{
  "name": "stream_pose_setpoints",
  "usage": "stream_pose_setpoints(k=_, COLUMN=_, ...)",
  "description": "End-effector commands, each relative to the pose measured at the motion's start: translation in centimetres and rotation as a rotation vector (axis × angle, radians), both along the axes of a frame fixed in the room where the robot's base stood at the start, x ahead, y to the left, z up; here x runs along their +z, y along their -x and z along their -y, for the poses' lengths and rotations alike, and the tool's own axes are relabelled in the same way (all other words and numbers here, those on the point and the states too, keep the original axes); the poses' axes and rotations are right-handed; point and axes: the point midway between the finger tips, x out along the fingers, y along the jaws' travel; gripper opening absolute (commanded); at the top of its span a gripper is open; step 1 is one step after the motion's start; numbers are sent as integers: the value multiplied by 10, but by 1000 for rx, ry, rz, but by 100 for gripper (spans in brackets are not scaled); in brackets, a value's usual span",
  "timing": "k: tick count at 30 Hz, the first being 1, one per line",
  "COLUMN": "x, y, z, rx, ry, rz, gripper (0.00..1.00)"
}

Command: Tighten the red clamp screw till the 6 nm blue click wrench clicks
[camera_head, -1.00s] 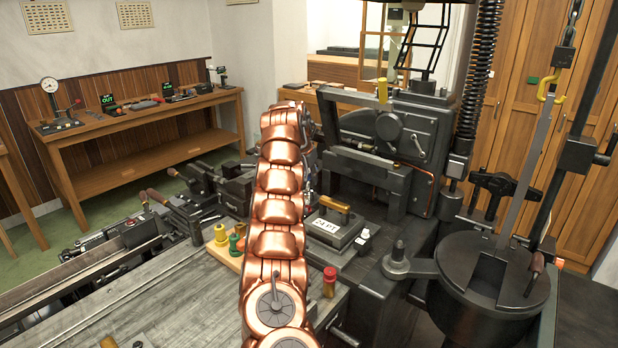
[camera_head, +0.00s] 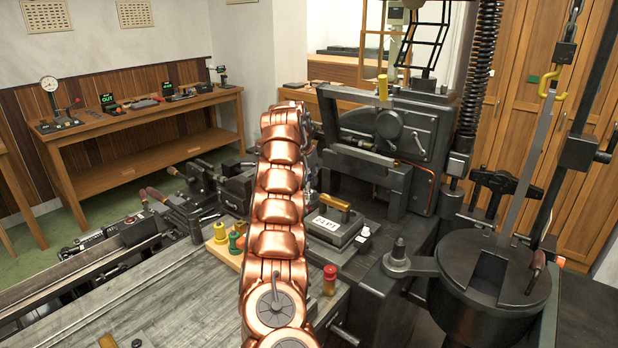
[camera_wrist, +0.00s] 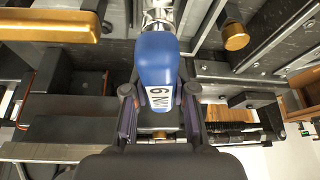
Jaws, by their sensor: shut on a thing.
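The blue click wrench (camera_wrist: 158,62) is between the fingers of my gripper (camera_wrist: 158,100) in the wrist view. Its white label reads 6 NM, seen upside down. My gripper is shut on the blue handle, and the wrench's metal shaft runs off the top of that view. In the head view my copper-coloured arm reaches toward the machine and hides the gripper and the wrench. I cannot make out the red clamp screw in either view, nor whether the wrench is seated on anything.
The round melting pot (camera_head: 490,280) is at the right. A brass knob (camera_wrist: 235,37) is near the wrench.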

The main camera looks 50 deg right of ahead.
Motion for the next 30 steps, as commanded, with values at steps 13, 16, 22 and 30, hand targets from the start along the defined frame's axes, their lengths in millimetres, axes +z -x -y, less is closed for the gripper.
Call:
stream_pose_setpoints(k=13, x=-10, y=0, z=0, rx=0, ry=0, rz=0, gripper=0)
stream_pose_setpoints(k=16, x=-12, y=0, z=0, rx=0, ry=1, rz=0, gripper=0)
stream_pose_setpoints(k=22, x=-16, y=0, z=0, rx=0, ry=1, rz=0, gripper=0)
stream_pose_setpoints(k=30, x=-19, y=0, z=0, rx=0, ry=1, rz=0, gripper=0)
